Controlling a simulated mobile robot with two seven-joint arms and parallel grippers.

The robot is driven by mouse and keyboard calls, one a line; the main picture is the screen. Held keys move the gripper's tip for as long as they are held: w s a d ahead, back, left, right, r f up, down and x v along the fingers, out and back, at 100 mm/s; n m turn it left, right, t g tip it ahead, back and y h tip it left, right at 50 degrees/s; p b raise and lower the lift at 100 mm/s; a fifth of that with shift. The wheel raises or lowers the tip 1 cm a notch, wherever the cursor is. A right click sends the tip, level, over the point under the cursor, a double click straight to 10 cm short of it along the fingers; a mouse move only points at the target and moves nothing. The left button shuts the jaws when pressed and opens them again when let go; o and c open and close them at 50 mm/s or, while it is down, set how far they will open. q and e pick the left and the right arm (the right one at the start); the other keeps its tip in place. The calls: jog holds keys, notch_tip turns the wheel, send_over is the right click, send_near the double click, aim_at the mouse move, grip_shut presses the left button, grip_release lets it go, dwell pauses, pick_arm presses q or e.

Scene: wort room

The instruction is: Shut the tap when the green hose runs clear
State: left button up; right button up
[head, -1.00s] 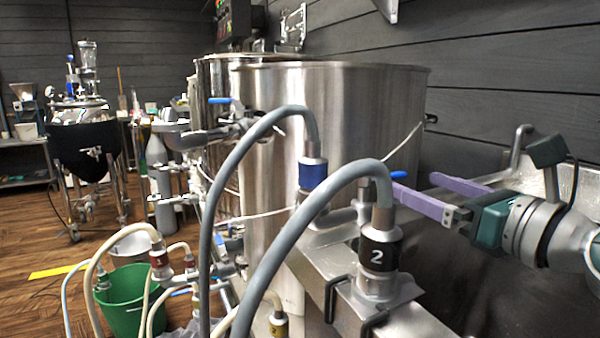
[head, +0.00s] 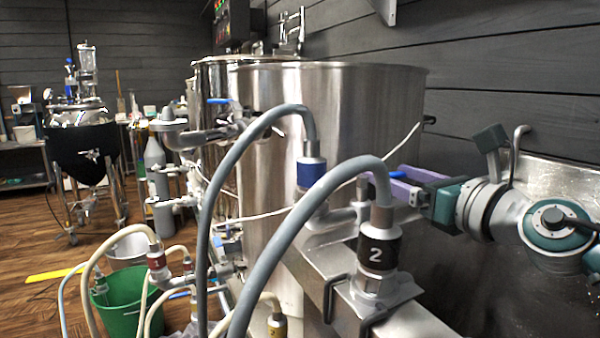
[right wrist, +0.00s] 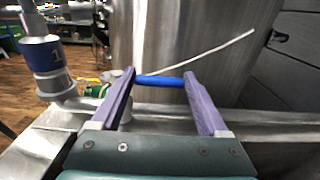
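A blue tap handle (head: 398,174) shows behind the hose fitting labelled 2, in front of the big steel vessel. In the right wrist view the handle (right wrist: 160,81) lies crosswise between the tips of my right gripper's purple fingers (right wrist: 160,74). These fingers are apart, and I cannot tell whether either touches it. In the head view the same gripper (head: 396,178) comes in from the right. No flowing liquid is visible. My left gripper is out of view.
A green bucket (head: 122,312) stands on the floor at lower left, with cream hoses (head: 88,270) around it. The steel vessel (head: 350,110) fills the middle. Fittings 1 (head: 311,173) and 2 (head: 380,250) stand before it. A dark plank wall (head: 500,75) closes the right.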

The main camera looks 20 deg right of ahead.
grip_shut()
dwell(0.4)
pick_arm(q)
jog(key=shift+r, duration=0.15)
pick_arm(e)
jog(key=shift+r, duration=0.1)
